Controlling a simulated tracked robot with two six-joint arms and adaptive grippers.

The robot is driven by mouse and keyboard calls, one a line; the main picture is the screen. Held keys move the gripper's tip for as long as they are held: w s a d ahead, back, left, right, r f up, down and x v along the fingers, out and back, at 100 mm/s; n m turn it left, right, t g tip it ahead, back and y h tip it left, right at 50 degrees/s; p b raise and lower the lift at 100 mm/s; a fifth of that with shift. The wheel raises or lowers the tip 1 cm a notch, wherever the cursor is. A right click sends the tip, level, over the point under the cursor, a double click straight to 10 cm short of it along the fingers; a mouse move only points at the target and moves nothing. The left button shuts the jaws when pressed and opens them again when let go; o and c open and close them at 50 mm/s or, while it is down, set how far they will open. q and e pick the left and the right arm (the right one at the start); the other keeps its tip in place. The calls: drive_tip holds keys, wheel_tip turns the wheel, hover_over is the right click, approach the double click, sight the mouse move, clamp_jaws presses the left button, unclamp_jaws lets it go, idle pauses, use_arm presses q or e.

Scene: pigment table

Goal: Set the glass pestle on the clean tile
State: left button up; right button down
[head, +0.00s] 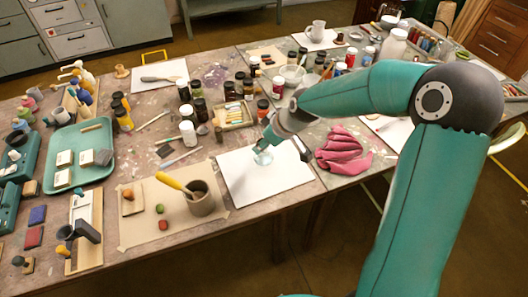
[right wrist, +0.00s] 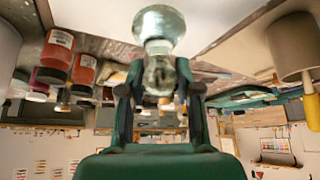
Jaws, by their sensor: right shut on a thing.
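The glass pestle (head: 263,158) is clear, pale greenish glass with a broad round foot. My right gripper (head: 265,146) is shut on its stem and holds it foot down over a plain white tile (head: 285,182) at the front middle of the table. The right wrist view shows the pestle (right wrist: 159,28) between the two fingers of the gripper (right wrist: 160,92), its wide end against the pale tile. I cannot tell whether the foot touches the tile. My left gripper is not in view.
A grey mortar (head: 202,198) with a yellow-handled tool stands on a brown mat (head: 150,228) left of the tile. A crumpled pink cloth (head: 343,152) lies to its right. Bottles and jars (head: 188,134) crowd the area behind. The tile's front part is clear.

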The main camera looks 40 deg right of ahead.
sight(264, 153)
drive_tip(key=shift+f, duration=1.85)
drive_tip(key=c, duration=0.8)
unclamp_jaws()
drive_tip(key=shift+f, duration=0.1)
drive_tip(key=v, duration=1.2)
